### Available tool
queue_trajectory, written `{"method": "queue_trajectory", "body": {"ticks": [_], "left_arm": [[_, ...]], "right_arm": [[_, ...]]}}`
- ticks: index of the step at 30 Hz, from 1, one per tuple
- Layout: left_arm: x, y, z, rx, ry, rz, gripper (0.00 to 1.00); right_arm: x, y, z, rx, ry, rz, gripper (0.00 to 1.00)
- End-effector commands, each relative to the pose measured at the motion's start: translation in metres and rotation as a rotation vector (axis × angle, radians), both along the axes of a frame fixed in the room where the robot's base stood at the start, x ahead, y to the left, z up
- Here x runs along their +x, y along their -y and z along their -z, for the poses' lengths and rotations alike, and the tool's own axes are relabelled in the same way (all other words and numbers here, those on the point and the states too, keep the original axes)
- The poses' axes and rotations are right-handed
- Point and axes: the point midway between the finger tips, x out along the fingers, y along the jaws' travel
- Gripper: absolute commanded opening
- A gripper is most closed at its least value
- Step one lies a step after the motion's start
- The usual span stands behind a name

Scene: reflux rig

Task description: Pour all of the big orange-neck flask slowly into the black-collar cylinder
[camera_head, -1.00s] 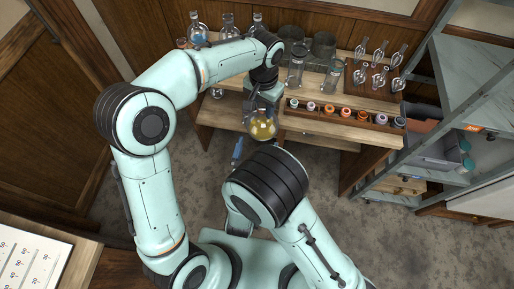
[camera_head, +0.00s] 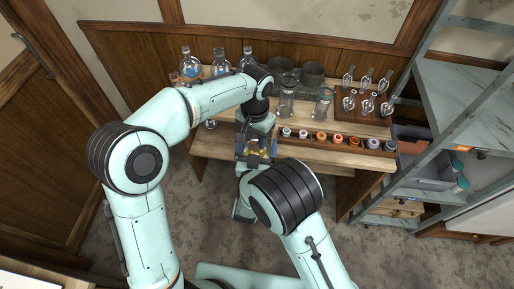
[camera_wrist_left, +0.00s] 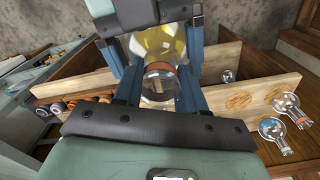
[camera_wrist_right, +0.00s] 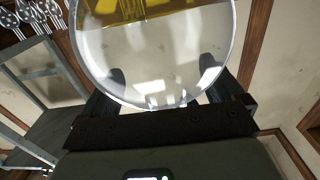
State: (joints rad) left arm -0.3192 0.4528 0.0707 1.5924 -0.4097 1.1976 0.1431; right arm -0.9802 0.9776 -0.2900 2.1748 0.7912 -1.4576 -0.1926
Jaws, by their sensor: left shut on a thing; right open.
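The big flask with yellow liquid (camera_wrist_left: 158,42) has an orange ring at its neck. My left gripper (camera_wrist_left: 158,82) is shut on the flask at the neck. In the head view the left gripper (camera_head: 257,138) is in front of the bench, and the flask is mostly hidden by fingers. My right gripper (camera_wrist_right: 163,75) is open, with its fingers on either side of the clear bulb (camera_wrist_right: 150,60); I cannot tell whether they touch it. Two tall glass cylinders (camera_head: 287,98) (camera_head: 323,103) stand on the bench; their collars are too small to tell apart.
A row of small coloured-top jars (camera_head: 322,137) lines the bench front. Several stemmed glass pieces (camera_head: 367,103) stand on a dark rack at right. Glass flasks (camera_head: 221,66) stand at the back left, and dark pots (camera_head: 312,74) behind the cylinders. A grey shelf (camera_head: 470,110) is at right.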

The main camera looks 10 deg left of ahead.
Motion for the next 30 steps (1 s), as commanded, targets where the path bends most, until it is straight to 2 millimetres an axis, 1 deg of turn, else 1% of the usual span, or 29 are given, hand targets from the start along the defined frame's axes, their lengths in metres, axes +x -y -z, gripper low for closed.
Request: {"method": "queue_trajectory", "body": {"ticks": [3, 4, 5, 6, 8, 9, 10, 12, 16, 17, 18, 19, 27, 30], "left_arm": [[0.0003, 0.0001, -0.0007, -0.001, 0.002, 0.000, 0.00], [0.0003, 0.0001, -0.0007, -0.001, 0.002, 0.000, 0.00], [0.0003, 0.0001, -0.0007, -0.001, 0.002, 0.000, 0.00], [0.0004, -0.0001, -0.0007, 0.000, 0.002, 0.000, 0.00], [0.0004, -0.0005, -0.0008, 0.000, 0.002, 0.000, 0.00], [0.0005, -0.0007, -0.0009, 0.001, 0.003, -0.001, 0.00], [0.0006, -0.0007, -0.0011, 0.001, 0.003, -0.001, 0.00], [0.0008, -0.0010, -0.0017, 0.001, 0.004, -0.001, 0.00], [0.0012, -0.0013, -0.0030, 0.000, 0.007, -0.002, 0.00], [0.0013, -0.0014, -0.0033, 0.000, 0.007, -0.002, 0.47], [0.0013, -0.0014, -0.0034, 0.000, 0.007, -0.002, 0.60], [0.0013, -0.0013, -0.0032, 0.000, 0.007, -0.002, 0.70], [0.0006, -0.0005, -0.0014, 0.000, 0.003, -0.001, 0.70], [0.0007, -0.0002, -0.0049, 0.000, 0.003, -0.001, 0.70]], "right_arm": [[-0.0001, 0.0001, 0.0001, 0.000, 0.000, 0.000, 0.94], [-0.0001, 0.0001, 0.0001, 0.000, 0.000, 0.000, 0.88], [-0.0002, 0.0001, 0.0001, 0.000, 0.000, 0.000, 0.78], [-0.0002, 0.0002, 0.0002, 0.000, -0.001, 0.000, 0.65], [-0.0002, 0.0006, 0.0005, -0.001, -0.001, 0.001, 0.46], [-0.0002, 0.0009, 0.0008, -0.001, -0.002, 0.002, 0.33], [-0.0002, 0.0011, 0.0011, -0.002, -0.003, 0.002, 0.28], [-0.0004, 0.0017, 0.0021, -0.003, -0.006, 0.003, 0.24], [-0.0006, 0.0030, 0.0043, -0.007, -0.012, 0.006, 0.23], [-0.0005, 0.0031, 0.0039, -0.006, -0.011, 0.006, 0.20], [-0.0005, 0.0036, 0.0040, -0.007, -0.010, 0.007, 0.00], [-0.0005, 0.0036, 0.0038, -0.006, -0.010, 0.008, 0.00], [-0.0003, 0.0011, 0.0008, -0.001, -0.002, 0.003, 0.00], [-0.0003, 0.0006, 0.0003, 0.000, -0.001, 0.002, 0.00]]}}
